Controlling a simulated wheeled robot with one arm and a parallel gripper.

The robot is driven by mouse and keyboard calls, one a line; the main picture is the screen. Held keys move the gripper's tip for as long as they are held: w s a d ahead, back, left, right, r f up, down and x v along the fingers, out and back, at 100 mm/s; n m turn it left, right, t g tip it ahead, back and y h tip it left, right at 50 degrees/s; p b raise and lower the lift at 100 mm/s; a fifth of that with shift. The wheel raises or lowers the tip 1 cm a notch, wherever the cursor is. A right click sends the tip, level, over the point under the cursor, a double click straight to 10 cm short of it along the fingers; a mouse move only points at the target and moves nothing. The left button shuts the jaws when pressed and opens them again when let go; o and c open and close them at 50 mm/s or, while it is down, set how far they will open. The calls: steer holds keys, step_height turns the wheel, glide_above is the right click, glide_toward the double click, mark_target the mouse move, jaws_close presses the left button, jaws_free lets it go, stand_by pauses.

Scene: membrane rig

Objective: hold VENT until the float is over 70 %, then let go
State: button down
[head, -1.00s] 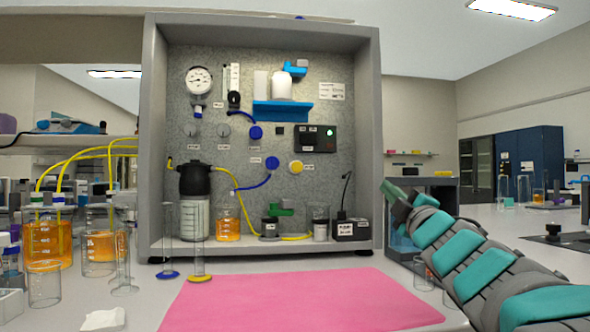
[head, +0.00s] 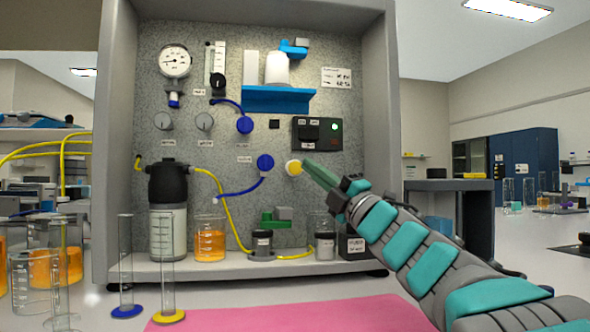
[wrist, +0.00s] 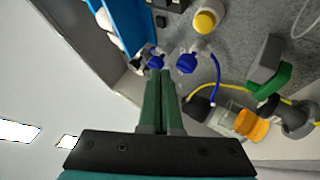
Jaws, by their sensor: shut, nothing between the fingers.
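A round yellow button with a white collar (head: 293,167) sits low on the rig's panel; its label is hidden, so I cannot confirm it is VENT. It also shows in the wrist view (wrist: 205,20). My gripper (head: 307,165) is shut and empty, its green fingers just right of the button in the head view. In the wrist view the fingertips (wrist: 160,74) appear apart from the button, below and left of it. Whether they touch anything is unclear. The clear flow tube with a scale (head: 217,60) stands at upper left; its float is too small to read.
Blue valve knobs (head: 265,162) sit left of the button. A dark box with a green light (head: 318,133) is just above it. A blue shelf (head: 278,98) juts out higher up. Bottles and an orange beaker (head: 210,240) stand on the rig floor. A pink mat (head: 290,315) lies in front.

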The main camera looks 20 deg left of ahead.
steer(key=p, duration=0.3)
glide_toward(293, 163)
steer(key=shift+s+r+x, duration=0.1)
steer(key=shift+s+x, duration=0.05)
steer(key=shift+x, duration=0.7)
steer(key=shift+s+r+x, duration=0.15)
steer(key=shift+s+x, duration=0.05)
steer(key=shift+x, duration=0.65)
steer(key=shift+s+r+x, duration=0.1)
steer(key=shift+s+x, duration=0.05)
steer(key=shift+x, duration=0.75)
steer(key=shift+w+a, duration=0.2)
steer(key=shift+w, duration=0.1)
steer(key=shift+w+a, duration=0.25)
steer(key=shift+w, duration=0.25)
stand_by(0.7)
steer(key=shift+s, duration=0.1)
stand_by(1.4)
steer(key=shift+s+d+b, duration=0.35)
steer(key=shift+s+d, duration=0.15)
steer(key=shift+s, duration=0.25)
